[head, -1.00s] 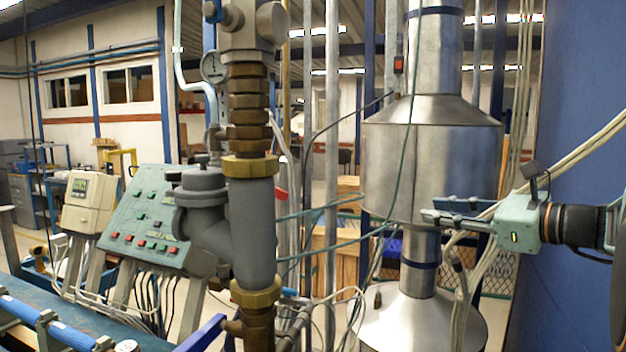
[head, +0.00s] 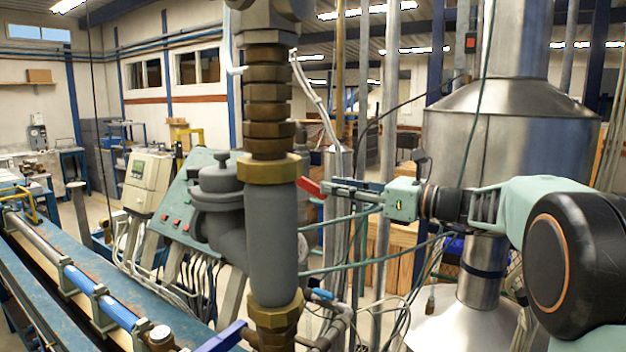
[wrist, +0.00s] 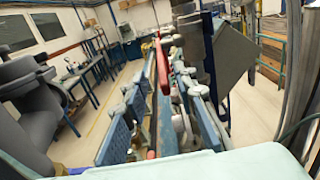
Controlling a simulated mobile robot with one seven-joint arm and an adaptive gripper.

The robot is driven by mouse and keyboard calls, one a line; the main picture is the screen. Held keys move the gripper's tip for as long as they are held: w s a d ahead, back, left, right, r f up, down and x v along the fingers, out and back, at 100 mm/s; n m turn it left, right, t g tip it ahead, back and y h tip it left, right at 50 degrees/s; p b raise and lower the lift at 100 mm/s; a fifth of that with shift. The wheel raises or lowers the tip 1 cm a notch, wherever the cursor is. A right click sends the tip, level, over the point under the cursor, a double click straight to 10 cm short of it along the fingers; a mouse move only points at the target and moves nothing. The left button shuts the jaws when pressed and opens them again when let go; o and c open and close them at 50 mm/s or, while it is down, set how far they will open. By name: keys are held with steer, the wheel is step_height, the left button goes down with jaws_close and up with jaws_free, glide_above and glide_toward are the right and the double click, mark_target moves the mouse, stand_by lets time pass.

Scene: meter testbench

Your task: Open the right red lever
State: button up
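A red lever (head: 309,187) shows in the head view just right of the thick grey pipe, which partly hides it. No second red lever is clear, so I cannot tell from these views whether it is the right one of a pair. My gripper (head: 332,188) points left, with its fingertips at the lever's right end. In the wrist view the red lever (wrist: 163,66) stands ahead between the two blue-padded fingers, which are apart. I cannot tell whether either finger touches it.
The grey pipe (head: 272,235) with brass fittings stands just left of the lever. Green hoses (head: 345,218) run below my gripper. A metal tank (head: 505,135) stands behind my arm. A blue lever (head: 222,338) and a control panel (head: 182,205) are at the left.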

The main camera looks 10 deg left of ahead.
mark_target(313, 183)
steer(key=p+x, duration=0.1)
steer(key=x, duration=0.5)
steer(key=shift+w+a, duration=0.25)
steer(key=shift+a, duration=0.05)
jaws_close()
